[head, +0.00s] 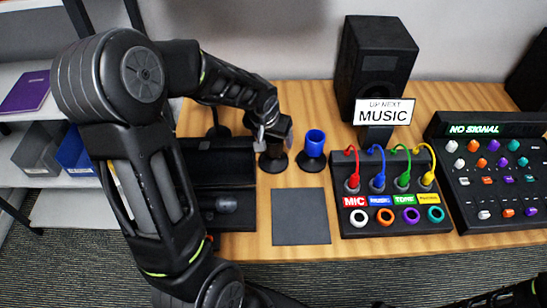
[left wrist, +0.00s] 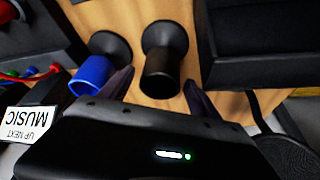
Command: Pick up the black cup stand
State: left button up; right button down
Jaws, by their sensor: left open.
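The black cup stand (head: 272,164) stands upright on the wooden table, left of a blue cup (head: 314,143) that has a black stand of its own. My left gripper (head: 274,136) is over the black cup stand and hides its upper part in the head view. In the left wrist view the black cup stand (left wrist: 161,62) shows between the two open fingers of the left gripper (left wrist: 158,86), with a gap at each side. The blue cup (left wrist: 91,76) is just outside one finger.
A black open case (head: 222,150) lies left of the stand. A dark square mat (head: 300,216) is in front. A box with coloured cables (head: 385,205), a MUSIC sign (head: 384,112), a speaker (head: 374,65) and a mixer (head: 497,170) are to the right.

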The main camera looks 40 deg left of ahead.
dwell(0.4)
pick_arm(q)
grip_shut()
dwell(0.6)
